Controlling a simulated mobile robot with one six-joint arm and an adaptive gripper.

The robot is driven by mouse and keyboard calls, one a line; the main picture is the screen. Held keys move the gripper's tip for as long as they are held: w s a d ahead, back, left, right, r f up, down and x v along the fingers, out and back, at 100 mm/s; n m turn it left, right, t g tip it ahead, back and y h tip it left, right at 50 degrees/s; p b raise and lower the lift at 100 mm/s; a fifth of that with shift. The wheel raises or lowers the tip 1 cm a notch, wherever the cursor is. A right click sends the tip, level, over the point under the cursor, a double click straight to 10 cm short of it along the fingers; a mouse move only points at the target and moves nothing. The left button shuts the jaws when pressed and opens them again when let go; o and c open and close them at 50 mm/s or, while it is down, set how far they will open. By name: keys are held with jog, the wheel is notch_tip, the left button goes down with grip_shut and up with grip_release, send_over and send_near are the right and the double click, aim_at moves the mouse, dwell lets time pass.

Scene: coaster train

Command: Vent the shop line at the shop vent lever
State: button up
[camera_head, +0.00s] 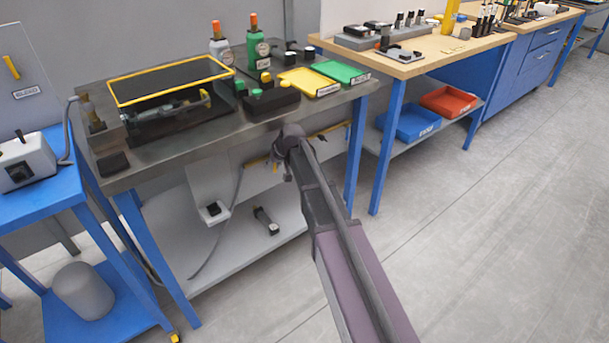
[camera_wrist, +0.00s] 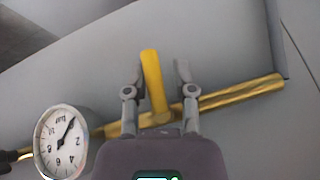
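The yellow shop vent lever (camera_wrist: 151,75) stands up from a brass pipe (camera_wrist: 240,95) in the wrist view, tilted slightly left. My gripper (camera_wrist: 161,68) is open, with one finger on each side of the lever. Gaps show between the lever and both fingers. A round white gauge (camera_wrist: 61,142) is at the lower left by the pipe, its dark needle pointing up and right. In the head view my arm reaches under the front edge of the grey bench, and the lever is hidden there. A bit of brass pipe (camera_head: 257,161) shows beside my wrist.
The grey bench top (camera_head: 225,122) above my wrist carries bottles, a yellow tray (camera_head: 308,82) and a green tray (camera_head: 340,71). A lower shelf (camera_head: 240,247) lies beneath. A blue cart (camera_head: 40,190) stands left. The floor at right is clear.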

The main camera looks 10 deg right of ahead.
jog(key=s+d+r+m+g+y+p, duration=0.15)
jog(key=s+d+r+y+p, duration=0.25)
jog(key=d+r+p, duration=0.45)
jog(key=s+a+r+g+h+p, duration=0.1)
jog(key=s+r+p, duration=0.2)
jog(key=s, duration=0.7)
jog(key=s+a+r+g+h+p, duration=0.1)
jog(key=s+r+p, duration=0.3)
jog(key=s, duration=0.7)
jog(key=shift+s+a+r+m+g+h+p, duration=0.15)
jog(key=shift+a+m+g+h+p, duration=0.2)
jog(key=shift+h+p, duration=0.5)
jog(key=shift+o, duration=0.2)
jog(key=shift+o, duration=1.3)
jog(key=s+d+f+h, duration=0.1)
jog(key=s+d+h, duration=0.2)
jog(key=s+h, duration=0.1)
jog(key=shift+s+d+g, duration=0.2)
jog(key=shift+s+g, duration=0.1)
jog(key=shift+s, duration=0.25)
